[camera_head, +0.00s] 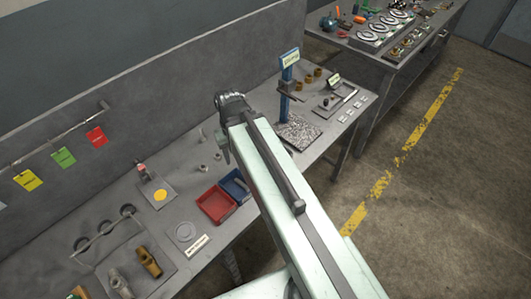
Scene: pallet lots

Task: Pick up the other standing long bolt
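My arm reaches from the lower right to the middle of the bench, and its dark wrist is at the far end. My gripper (224,152) hangs below the wrist, partly hidden and too small to show whether its fingers are apart. Small grey metal pieces stand on the bench to the left of and below it: one piece (203,168), and another (201,133) farther back near the wall. They may be bolts, but I cannot tell which is a long bolt. Bench surface behind my arm is hidden.
A red tray (205,211) and a blue tray (241,197) sit near the front edge. A plate with a yellow disc (160,195) lies left. Brass fittings (148,262) lie at lower left. A blue post (287,75) rises beyond my wrist.

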